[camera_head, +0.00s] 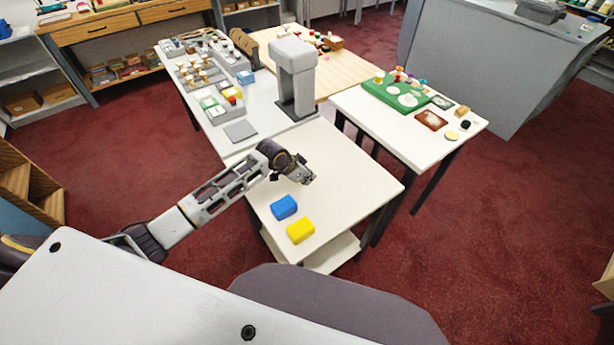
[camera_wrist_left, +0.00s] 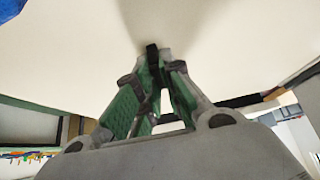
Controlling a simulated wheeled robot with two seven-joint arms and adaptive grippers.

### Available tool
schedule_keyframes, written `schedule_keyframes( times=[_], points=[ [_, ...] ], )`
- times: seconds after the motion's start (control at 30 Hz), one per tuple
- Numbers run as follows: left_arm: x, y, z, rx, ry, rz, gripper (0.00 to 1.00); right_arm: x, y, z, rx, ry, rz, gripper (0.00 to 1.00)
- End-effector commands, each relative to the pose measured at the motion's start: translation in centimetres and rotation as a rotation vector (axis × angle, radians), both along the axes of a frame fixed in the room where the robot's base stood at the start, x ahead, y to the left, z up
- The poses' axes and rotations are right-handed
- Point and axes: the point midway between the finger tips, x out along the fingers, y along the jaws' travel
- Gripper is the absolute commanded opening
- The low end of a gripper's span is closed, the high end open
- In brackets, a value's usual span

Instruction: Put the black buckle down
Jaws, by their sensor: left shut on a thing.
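My left gripper (camera_head: 309,179) is over the pale front table (camera_head: 345,185). In the left wrist view the gripper (camera_wrist_left: 155,60) is shut, with its fingertips together on a small dark thing, the black buckle (camera_wrist_left: 152,52). The fingers hide most of the buckle. The pale tabletop fills the view beyond the fingertips, and I cannot tell whether the buckle touches it. In the head view the buckle cannot be made out. My right gripper is not in view.
A blue block (camera_head: 284,207) and a yellow block (camera_head: 300,230) lie on the front table near my left gripper. A grey press-like stand (camera_head: 293,75) is behind. A side table (camera_head: 462,152) at right holds a green mat (camera_head: 385,93). The front table's right part is clear.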

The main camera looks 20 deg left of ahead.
Motion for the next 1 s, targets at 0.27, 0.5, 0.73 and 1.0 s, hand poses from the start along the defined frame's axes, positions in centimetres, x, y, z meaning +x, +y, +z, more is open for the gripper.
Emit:
schedule_keyframes(
  times=[0.27, 0.5, 0.73, 1.0],
  points=[
    [0.0, 0.0, 0.0, 0.000, 0.000, 0.000, 0.31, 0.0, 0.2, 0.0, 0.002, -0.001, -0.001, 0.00],
    [0.0, 0.0, 0.0, 0.000, 0.000, 0.000, 0.31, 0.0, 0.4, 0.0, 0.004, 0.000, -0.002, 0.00],
    [-0.2, 0.2, 0.7, 0.001, -0.001, 0.000, 0.31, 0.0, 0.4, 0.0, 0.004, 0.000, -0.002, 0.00],
    [-1.2, 1.0, 2.6, 0.002, 0.000, 0.000, 0.31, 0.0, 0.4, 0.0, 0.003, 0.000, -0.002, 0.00]
  ],
)
